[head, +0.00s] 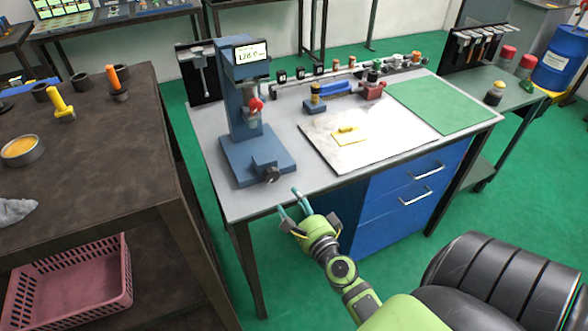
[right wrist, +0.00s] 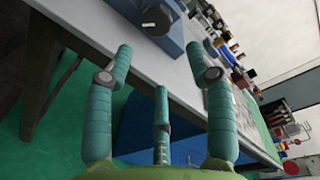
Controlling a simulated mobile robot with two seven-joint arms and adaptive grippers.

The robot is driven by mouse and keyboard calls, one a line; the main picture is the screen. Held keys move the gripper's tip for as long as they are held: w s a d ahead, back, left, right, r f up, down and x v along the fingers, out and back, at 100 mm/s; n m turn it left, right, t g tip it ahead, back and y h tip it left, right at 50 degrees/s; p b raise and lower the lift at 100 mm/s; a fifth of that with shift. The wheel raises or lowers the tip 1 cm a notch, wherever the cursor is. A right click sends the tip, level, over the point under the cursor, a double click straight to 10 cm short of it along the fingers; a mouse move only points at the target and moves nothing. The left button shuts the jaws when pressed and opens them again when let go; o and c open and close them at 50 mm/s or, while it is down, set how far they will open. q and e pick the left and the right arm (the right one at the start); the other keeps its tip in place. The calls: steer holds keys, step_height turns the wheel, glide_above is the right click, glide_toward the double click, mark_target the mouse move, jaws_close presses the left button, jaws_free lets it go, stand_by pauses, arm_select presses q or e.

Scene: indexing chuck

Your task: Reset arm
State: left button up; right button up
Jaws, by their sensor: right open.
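My right gripper (head: 290,203) is at the front edge of the grey workbench (head: 310,185), just in front of the blue press-like device (head: 254,140) with a display. Its teal fingers are spread and empty. In the right wrist view the open fingers (right wrist: 160,80) point toward the bench edge, and the blue base of the device (right wrist: 155,22) with its dark knob shows beyond them. My green right arm (head: 340,268) reaches in from the lower right of the head view. My left gripper is not in either view.
A brown table (head: 85,150) stands at the left with a pink basket (head: 70,285) below. A white plate (head: 365,140) and a green mat (head: 440,105) lie on the bench. Several small parts line its back. Blue drawers (head: 400,195) are under it.

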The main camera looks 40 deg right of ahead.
steer(key=s+a+f+n+g+y, duration=0.1)
steer(key=s+a+f+n+g, duration=0.2)
steer(key=f, duration=0.7)
steer(key=s+a+f+n+g+y, duration=0.2)
steer(key=s+a+f+n, duration=0.3)
steer(key=f, duration=0.4)
steer(key=s+a+f+n+g+y, duration=0.1)
steer(key=s+a+f+n+g, duration=0.3)
steer(key=f, duration=0.6)
steer(key=s+f+n+g, duration=0.2)
steer(key=s+f+n, duration=0.2)
steer(key=s, duration=0.4)
steer(key=s+f+n+g+b, duration=0.1)
steer(key=s+f+n+g, duration=0.1)
steer(key=s+f+n, duration=0.3)
steer(key=s+d+f+n+g, duration=0.1)
steer(key=s+f+n, duration=0.4)
steer(key=s, duration=0.7)
steer(key=shift+s+f+g, duration=0.25)
steer(key=shift+f+g, duration=0.1)
steer(key=shift+g, duration=0.45)
